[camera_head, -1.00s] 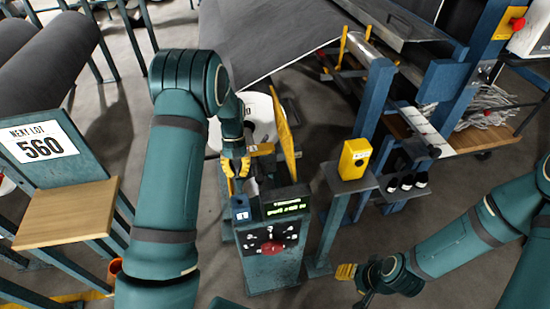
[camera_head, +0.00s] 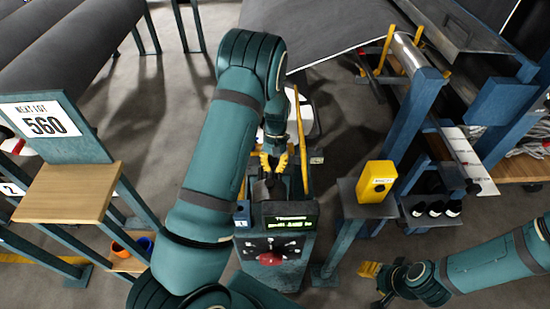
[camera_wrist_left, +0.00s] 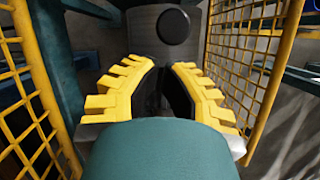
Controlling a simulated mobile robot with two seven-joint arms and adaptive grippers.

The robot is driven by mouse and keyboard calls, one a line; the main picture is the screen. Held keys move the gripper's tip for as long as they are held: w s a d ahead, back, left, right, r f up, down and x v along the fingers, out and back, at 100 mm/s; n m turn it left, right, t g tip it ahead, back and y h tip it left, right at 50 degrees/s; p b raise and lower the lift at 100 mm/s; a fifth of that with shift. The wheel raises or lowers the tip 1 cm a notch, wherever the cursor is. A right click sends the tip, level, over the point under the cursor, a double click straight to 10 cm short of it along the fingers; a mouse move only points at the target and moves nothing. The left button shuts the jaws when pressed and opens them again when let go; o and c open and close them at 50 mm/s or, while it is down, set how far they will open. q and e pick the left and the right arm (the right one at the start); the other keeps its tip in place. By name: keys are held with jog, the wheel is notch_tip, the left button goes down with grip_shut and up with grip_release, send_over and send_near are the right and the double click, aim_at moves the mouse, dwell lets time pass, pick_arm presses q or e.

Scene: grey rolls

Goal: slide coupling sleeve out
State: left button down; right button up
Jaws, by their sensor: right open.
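My left gripper (camera_head: 273,162) reaches down into the machine (camera_head: 270,245) from above, between its yellow mesh guards (camera_wrist_left: 275,70). In the left wrist view its yellow fingers (camera_wrist_left: 165,68) stand a little apart, with something dark between them. I cannot tell whether they grip it. Beyond the fingertips is a dark block with a round black disc (camera_wrist_left: 174,26). I cannot make out the coupling sleeve for certain; the arm and fingers hide much of that spot. My right gripper (camera_head: 370,270) is open at the lower right, away from the machine and empty.
The machine's front panel has a lit display and a red button (camera_head: 270,259). A yellow box (camera_head: 376,181) stands on a post to the right. A wooden shelf (camera_head: 66,192) with a "560" sign is at left. Black-and-white rolls (camera_head: 435,209) sit on a rack at right.

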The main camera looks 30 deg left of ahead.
aim_at(274, 198)
pick_arm(q)
jog(key=shift+b+x, duration=0.35)
jog(key=shift+x, duration=1.75)
jog(key=s+d, duration=0.1)
jog(key=s+d+p, duration=0.1)
jog(key=s, duration=0.1)
jog(key=shift+s+d+r, duration=0.1)
jog(key=shift+s, duration=0.1)
jog(key=shift+s+d, duration=0.15)
jog(key=shift+s, duration=0.05)
jog(key=shift+w+r, duration=0.25)
jog(key=shift+r, duration=0.1)
jog(key=v, duration=1.1)
jog(key=shift+a, duration=0.3)
